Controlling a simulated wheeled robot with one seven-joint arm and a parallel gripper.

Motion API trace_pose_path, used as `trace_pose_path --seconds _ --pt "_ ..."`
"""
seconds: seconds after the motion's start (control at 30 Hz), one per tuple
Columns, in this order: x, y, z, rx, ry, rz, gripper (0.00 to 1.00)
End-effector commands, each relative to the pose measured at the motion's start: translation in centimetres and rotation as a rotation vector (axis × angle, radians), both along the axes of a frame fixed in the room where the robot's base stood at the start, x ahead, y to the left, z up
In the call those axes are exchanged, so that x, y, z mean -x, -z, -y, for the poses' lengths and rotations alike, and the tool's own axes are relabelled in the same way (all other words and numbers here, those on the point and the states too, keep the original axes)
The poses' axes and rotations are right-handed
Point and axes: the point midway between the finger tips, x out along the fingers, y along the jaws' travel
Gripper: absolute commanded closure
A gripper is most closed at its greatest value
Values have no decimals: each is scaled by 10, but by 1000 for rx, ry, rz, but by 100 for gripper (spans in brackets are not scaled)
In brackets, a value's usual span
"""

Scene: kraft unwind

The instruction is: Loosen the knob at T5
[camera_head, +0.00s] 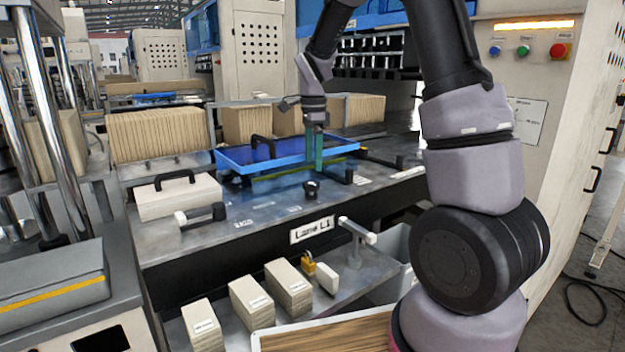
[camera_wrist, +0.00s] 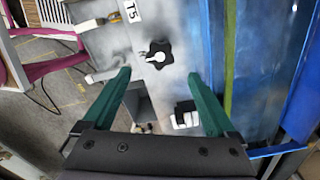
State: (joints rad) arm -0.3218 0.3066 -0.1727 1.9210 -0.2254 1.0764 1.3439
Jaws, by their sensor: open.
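A black star-shaped knob (camera_wrist: 159,55) with a white pointer on it sits on the grey metal top in the wrist view. The T5 label (camera_wrist: 132,11) is beyond it, up and left. A black knob on the bench top (camera_head: 311,187), in front of the blue tray, looks like the same one; no label is readable there. My gripper (camera_wrist: 160,74) is open and empty, its green fingers spread either side of the knob's line in the picture. The knob shows just past the fingertips, not between them. In the head view my gripper (camera_head: 315,165) is above the bench by the tray.
The blue tray (camera_head: 240,158) lies close to my fingers; its blue side (camera_wrist: 262,60) fills the wrist view's right. Cardboard stacks (camera_head: 158,135) are behind. Bench top around the knob is mostly clear.

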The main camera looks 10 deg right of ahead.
Motion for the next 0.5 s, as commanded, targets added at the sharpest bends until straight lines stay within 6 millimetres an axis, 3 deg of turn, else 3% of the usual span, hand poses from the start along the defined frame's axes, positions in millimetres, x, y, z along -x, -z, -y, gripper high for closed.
trace_pose_path --seconds 0.2,0.5 --pt "1 42 1 0 0 -3 8" --pt "0 65 0 0 0 0 8"
